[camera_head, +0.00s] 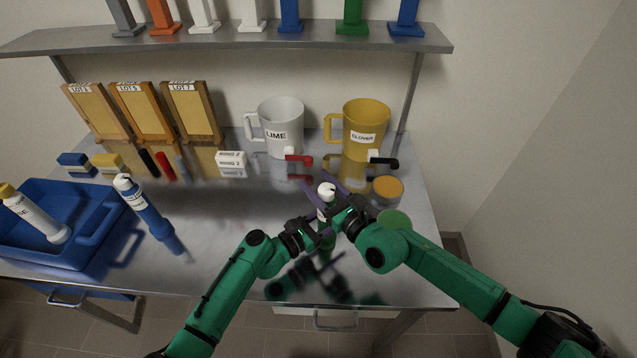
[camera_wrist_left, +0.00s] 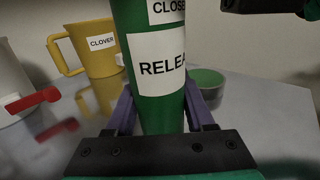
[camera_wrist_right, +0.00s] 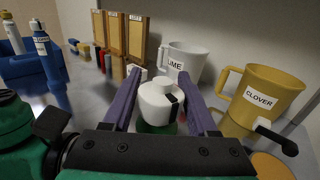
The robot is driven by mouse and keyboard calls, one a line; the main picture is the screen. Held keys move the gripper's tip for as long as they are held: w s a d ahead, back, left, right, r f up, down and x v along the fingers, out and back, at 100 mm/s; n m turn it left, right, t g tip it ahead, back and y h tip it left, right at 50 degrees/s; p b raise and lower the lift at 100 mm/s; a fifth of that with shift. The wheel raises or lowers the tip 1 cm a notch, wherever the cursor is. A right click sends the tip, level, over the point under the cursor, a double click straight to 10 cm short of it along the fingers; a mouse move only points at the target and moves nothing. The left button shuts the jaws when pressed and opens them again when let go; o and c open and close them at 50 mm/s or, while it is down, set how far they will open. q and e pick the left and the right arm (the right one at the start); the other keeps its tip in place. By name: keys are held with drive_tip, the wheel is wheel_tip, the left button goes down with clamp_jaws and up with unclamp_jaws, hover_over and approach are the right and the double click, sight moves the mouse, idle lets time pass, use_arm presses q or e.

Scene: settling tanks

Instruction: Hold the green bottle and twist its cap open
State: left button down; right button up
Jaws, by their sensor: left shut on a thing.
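The green bottle (camera_head: 328,240) stands upright near the front of the steel table, partly hidden by my grippers. It has a white cap (camera_head: 327,188) with a small dark mark, seen close in the right wrist view (camera_wrist_right: 160,100). My left gripper (camera_head: 318,222) is shut on the bottle's body; in the left wrist view its purple fingers flank the green body (camera_wrist_left: 158,95) below a label reading "RELEA", cut off. My right gripper (camera_head: 335,190) is at the top of the bottle. In the right wrist view its fingers stand open on both sides of the cap.
Behind are a white LIME jug (camera_head: 283,128) and a yellow CLOVER jug (camera_head: 365,128). An orange-topped tub (camera_head: 387,188) and a green disc-topped tub (camera_head: 394,219) stand right of the bottle. A blue bottle (camera_head: 145,208) and a blue crate (camera_head: 92,232) are at left.

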clamp_jaws()
drive_tip(key=shift+s+a+r+n+g+y, duration=0.15)
drive_tip(key=shift+a+r+n+g+y, duration=0.15)
drive_tip(key=shift+a+n+g+y, duration=0.25)
drive_tip(key=shift+s+d+f+n+g+y, duration=0.1)
drive_tip(key=shift+n+g+y, duration=0.4)
drive_tip(key=shift+g+y, duration=0.1)
drive_tip(key=shift+s+d+f+n+g+y, duration=0.1)
drive_tip(key=shift+n+g+y, duration=0.35)
drive_tip(key=shift+g, duration=0.1)
drive_tip(key=o, duration=0.5)
unclamp_jaws()
drive_tip(key=shift+d, duration=0.1)
drive_tip(key=shift+o, duration=0.2)
use_arm(q)
drive_tip(key=shift+s, duration=0.1)
use_arm(e)
drive_tip(key=v, duration=1.2)
